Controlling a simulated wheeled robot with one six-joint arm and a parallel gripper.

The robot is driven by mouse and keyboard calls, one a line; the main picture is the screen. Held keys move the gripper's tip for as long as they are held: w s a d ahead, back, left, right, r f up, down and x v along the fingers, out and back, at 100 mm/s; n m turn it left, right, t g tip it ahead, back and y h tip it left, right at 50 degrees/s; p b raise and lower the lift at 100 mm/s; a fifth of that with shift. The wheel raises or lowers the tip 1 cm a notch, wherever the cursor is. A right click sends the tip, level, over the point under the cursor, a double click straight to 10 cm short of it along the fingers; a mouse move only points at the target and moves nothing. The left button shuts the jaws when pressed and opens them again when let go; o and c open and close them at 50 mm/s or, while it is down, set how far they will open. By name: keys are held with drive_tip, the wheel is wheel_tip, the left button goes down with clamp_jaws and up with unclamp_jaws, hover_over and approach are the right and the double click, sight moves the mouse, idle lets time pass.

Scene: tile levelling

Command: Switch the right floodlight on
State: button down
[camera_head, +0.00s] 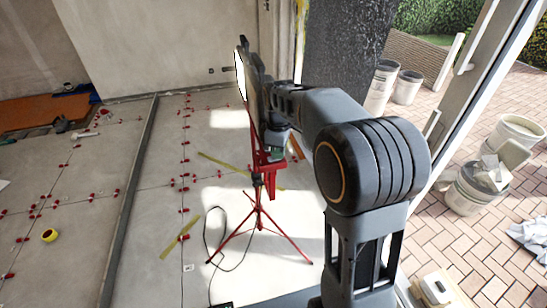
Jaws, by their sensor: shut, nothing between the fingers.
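A red tripod stand (259,208) stands on the tiled floor in the middle of the view, legs spread. At its top is a dark floodlight head, seen nearly edge-on, with a bright white face (240,76) turned left. My arm hides much of the stand's top, so a second lamp and the switches cannot be made out. My gripper (276,148) is at the end of the arm, close by the red upper part of the stand. It is shut and holds nothing. Whether it touches the stand cannot be told.
A black cable (208,236) loops on the floor left of the tripod. Yellow strips (180,235) and red levelling clips lie on the tiles. A yellow tape roll (49,236) lies at left. Buckets (467,194) stand outside on brick paving, beyond the door frame at right.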

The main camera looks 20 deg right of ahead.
drive_tip(key=shift+r+p, duration=2.95)
drive_tip(key=shift+r, duration=0.6)
drive_tip(key=shift+f, duration=0.1)
drive_tip(key=shift+w+m, duration=0.15)
drive_tip(key=shift+m, duration=0.55)
drive_tip(key=shift+s+f+m, duration=0.3)
drive_tip(key=shift+f+m, duration=0.5)
drive_tip(key=shift+f, duration=0.05)
drive_tip(key=s+r+m+t, duration=0.1)
drive_tip(key=s+m, duration=0.3)
drive_tip(key=s, duration=0.5)
drive_tip(key=s+r+m+t, duration=0.1)
drive_tip(key=s+m+t, duration=0.2)
drive_tip(key=s, duration=0.6)
drive_tip(key=shift+s+r+m+t, duration=0.35)
drive_tip(key=shift+m+t, duration=0.05)
drive_tip(key=shift+m, duration=0.7)
